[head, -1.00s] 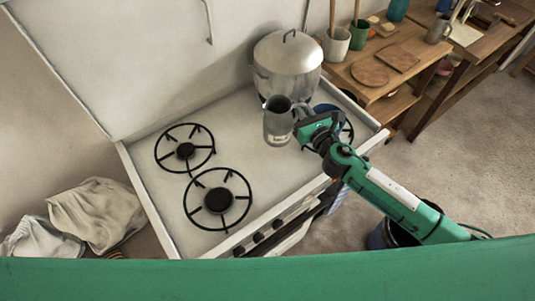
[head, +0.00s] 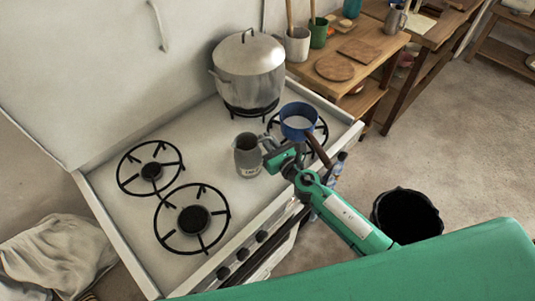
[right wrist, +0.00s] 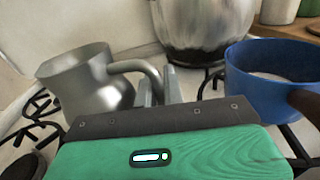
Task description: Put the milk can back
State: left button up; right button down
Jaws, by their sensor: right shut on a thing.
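The milk can (head: 247,157) is a grey metal jug with a pale label, upright over the white stove top between the burners. In the right wrist view the can (right wrist: 88,85) is at the left, with its handle reaching right to the fingers. My right gripper (head: 271,151) is shut on the can's handle; the fingers (right wrist: 160,85) also show in the right wrist view. I cannot tell whether the can's base touches the stove. My left gripper is not in view.
A large steel pot (head: 248,75) stands on the back burner. A blue saucepan (head: 298,122) sits on the burner right of my gripper. Two burners (head: 192,221) at the left are empty. A wooden table (head: 385,62) with boards and pots stands beyond; a black bin (head: 407,214) is on the floor.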

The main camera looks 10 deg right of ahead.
jog(key=shift+f+b, duration=1.9)
jog(key=shift+f, duration=0.3)
jog(key=shift+f, duration=0.25)
jog(key=c, duration=1.5)
grip_release()
jog(key=shift+r, duration=0.1)
